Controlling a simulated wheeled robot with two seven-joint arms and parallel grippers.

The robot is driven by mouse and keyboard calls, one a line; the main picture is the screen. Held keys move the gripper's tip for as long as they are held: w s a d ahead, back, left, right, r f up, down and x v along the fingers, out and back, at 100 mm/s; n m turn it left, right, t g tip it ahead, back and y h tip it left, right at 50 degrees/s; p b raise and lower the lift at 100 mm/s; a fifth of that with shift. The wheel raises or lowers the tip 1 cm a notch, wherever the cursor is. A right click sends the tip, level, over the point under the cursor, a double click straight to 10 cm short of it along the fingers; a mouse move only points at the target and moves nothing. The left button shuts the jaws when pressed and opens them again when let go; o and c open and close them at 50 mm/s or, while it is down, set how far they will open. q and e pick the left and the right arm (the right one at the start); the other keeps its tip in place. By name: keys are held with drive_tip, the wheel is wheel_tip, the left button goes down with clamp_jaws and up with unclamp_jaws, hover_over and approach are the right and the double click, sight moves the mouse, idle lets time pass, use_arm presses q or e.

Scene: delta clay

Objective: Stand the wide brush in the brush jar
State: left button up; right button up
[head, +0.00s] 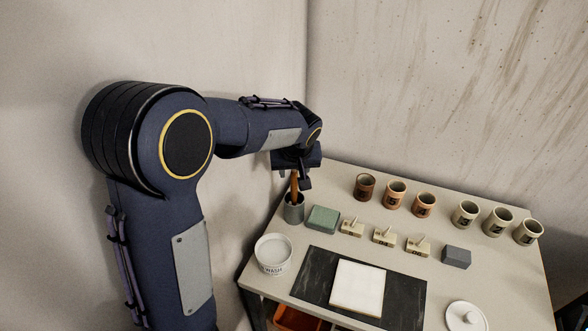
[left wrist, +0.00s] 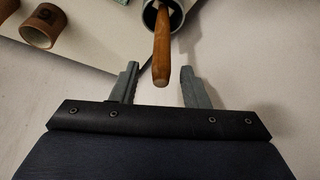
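A grey brush jar (head: 293,213) stands near the table's left back edge. A brush with an orange-brown wooden handle (head: 294,185) stands in it, handle up; its head is hidden inside the jar. In the left wrist view the handle (left wrist: 162,52) comes out of the round jar mouth (left wrist: 177,8) toward me. My left gripper (left wrist: 160,68) is open, with the handle end between its two fingers and a gap on each side. In the head view the left gripper (head: 300,182) is just above the jar, partly hidden by my wrist. My right gripper is not in view.
A white wash bowl (head: 273,264) stands in front of the jar and a green block (head: 322,218) right of it. Several cups (head: 396,194) line the back. Small labelled blocks (head: 383,236), a grey block (head: 456,257), a dark board (head: 405,302) and a white lid (head: 466,319) lie farther right.

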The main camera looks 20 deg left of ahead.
use_arm(q)
drive_tip(key=p+v, duration=0.5)
drive_tip(key=v, duration=0.2)
drive_tip(key=shift+r, duration=0.3)
drive_tip(key=shift+s+d, duration=0.1)
drive_tip(key=shift+d, duration=0.1)
idle(0.7)
